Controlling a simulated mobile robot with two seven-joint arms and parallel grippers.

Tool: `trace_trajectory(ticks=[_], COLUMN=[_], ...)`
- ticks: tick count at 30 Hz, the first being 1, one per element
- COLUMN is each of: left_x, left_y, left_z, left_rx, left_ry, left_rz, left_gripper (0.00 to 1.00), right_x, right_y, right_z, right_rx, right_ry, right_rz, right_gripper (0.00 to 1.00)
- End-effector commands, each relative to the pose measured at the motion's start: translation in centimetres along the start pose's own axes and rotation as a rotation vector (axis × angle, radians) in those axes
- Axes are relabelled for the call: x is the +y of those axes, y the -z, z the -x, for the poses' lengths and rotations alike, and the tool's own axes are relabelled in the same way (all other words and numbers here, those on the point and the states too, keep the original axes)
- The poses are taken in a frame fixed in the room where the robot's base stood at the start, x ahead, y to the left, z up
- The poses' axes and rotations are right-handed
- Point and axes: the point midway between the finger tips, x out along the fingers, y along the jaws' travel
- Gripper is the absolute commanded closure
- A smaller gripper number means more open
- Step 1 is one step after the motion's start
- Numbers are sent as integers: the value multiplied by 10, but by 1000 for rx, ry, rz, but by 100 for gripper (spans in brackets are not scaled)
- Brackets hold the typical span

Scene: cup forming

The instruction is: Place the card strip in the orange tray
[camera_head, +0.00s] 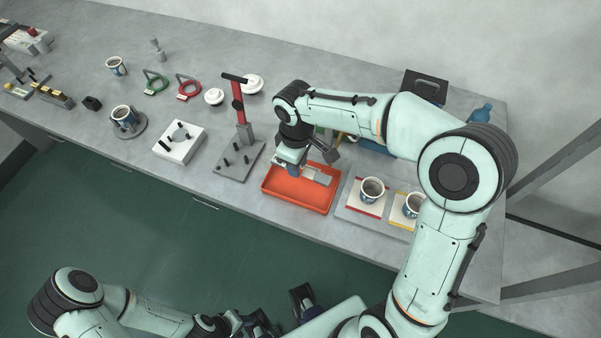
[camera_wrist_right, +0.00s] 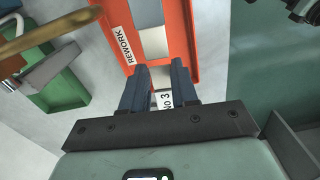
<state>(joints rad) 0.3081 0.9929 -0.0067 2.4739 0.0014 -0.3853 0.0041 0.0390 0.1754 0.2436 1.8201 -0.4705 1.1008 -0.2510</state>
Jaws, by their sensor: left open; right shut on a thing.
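The orange tray (camera_head: 290,200) sits near the front edge of the bench. It also shows in the right wrist view (camera_wrist_right: 186,40), with a white REWORK label on its wall. My right gripper (camera_head: 295,170) is over the tray, shut on the pale card strip (camera_head: 321,176). In the right wrist view, the strip's end marked No 3 (camera_wrist_right: 163,101) shows between the dark fingers (camera_wrist_right: 158,88). I cannot tell whether the strip touches the tray floor. My left gripper (camera_head: 283,311) is open and empty at the bottom of the head view, away from the bench.
Cups stand on a red-edged pad (camera_head: 366,210) and a yellow-edged pad right of the tray. A grey stand with a red post (camera_head: 239,105) is to the left. A green container (camera_wrist_right: 55,95) shows beside the tray in the wrist view. My right arm hides part of the bench.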

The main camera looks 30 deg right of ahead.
Motion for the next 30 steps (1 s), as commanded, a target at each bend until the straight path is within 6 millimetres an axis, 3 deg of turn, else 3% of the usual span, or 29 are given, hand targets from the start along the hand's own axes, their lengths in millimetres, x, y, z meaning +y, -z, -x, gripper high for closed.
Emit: trace_trajectory(ticks=[3,17,30], left_x=[-4,-2,-10], left_y=[0,0,-1], left_z=[-10,-6,-29], left_rx=[-1,0,-6], left_ry=[1,0,2], left_rz=[0,-1,2], left_gripper=[57,57,57], right_x=[-2,-2,-2], right_y=[-4,-4,-4], right_z=[0,4,-30], right_rx=[6,6,5], right_ry=[-2,-4,-3], right_rz=[67,81,81], right_gripper=[100,100,100])
